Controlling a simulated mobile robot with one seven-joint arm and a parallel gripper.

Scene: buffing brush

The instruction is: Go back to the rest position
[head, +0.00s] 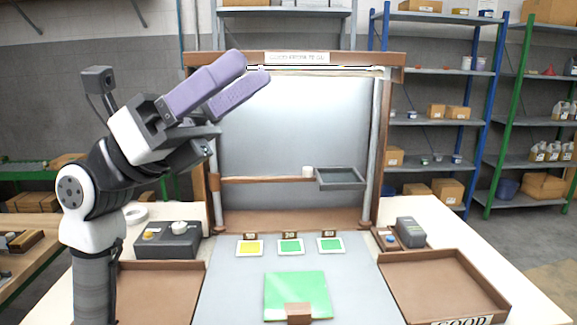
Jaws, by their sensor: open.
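My gripper (254,71) is raised high at the upper left in the head view, in front of the back frame. Its two purple fingers point up and to the right, with a narrow gap between them. It is open, and I see nothing held between the fingers. My arm rises from the lower left and bends over toward the middle. A green plate (285,287) lies on the grey work mat (230,290), well below the gripper. A brown block (298,314) is at the plate's front edge, partly cut off by the picture's bottom.
Brown trays stand left (165,285) and right (440,283) of the mat. Yellow and green cards (290,246) lie behind the plate. A control box (168,240) is behind the left tray. A wooden frame (382,150) carries a small grey tray (341,180). The air above the mat is clear.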

